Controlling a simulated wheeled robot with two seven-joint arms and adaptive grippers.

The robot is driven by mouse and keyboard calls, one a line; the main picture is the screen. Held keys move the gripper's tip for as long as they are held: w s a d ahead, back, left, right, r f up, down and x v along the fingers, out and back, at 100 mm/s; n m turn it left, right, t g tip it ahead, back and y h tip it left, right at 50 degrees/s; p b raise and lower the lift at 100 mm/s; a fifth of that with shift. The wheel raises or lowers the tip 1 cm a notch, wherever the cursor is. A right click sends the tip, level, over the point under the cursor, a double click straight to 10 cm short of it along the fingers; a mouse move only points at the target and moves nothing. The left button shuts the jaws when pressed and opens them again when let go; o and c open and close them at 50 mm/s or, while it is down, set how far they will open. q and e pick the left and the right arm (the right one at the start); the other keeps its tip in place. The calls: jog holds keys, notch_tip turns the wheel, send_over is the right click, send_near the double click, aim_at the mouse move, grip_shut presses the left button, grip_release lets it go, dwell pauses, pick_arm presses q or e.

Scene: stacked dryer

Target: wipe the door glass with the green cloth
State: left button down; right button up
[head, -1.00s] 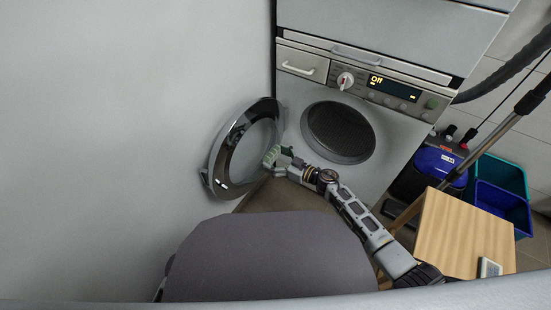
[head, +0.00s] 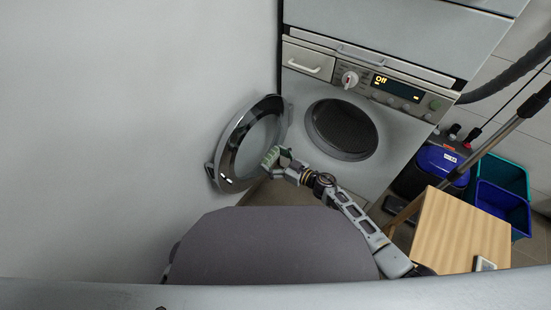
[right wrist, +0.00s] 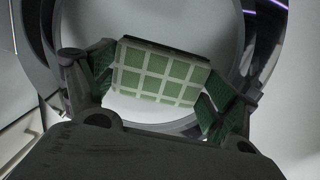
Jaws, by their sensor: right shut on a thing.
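The dryer's round door (head: 228,158) stands swung open to the left, its glass (head: 257,142) framed by a dark and silver ring. My right gripper (head: 275,160) is at the lower right part of the door opening, in front of the glass. It is shut on the green cloth (head: 270,157), a checked green and pale pad. In the right wrist view the cloth (right wrist: 163,75) is held between both fingers, with the door ring (right wrist: 255,45) around it. Whether the cloth touches the glass I cannot tell. My left gripper is not in view.
The dryer front with its drum opening (head: 342,128) and lit display (head: 394,88) is behind my right arm. A wooden-topped stand (head: 457,232), a blue vacuum (head: 440,163) and teal and blue bins (head: 503,202) are on the right. A plain wall (head: 120,130) is close on the left.

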jog(key=shift+s+a+r, duration=0.1)
jog(key=shift+a, duration=0.2)
jog(key=shift+s+a+p, duration=0.5)
jog(key=shift+s+p, duration=0.1)
jog(key=shift+s, duration=0.05)
jog(key=shift+s+a+p, duration=0.5)
jog(key=shift+s+a, duration=0.05)
jog(key=shift+s, duration=0.25)
jog(key=p+v, duration=0.3)
jog(key=v, duration=0.3)
jog(key=shift+d+f, duration=0.2)
jog(key=shift+f, duration=0.2)
jog(key=shift+p+v, duration=0.55)
jog(key=shift+v, duration=0.95)
jog(key=shift+f, duration=0.25)
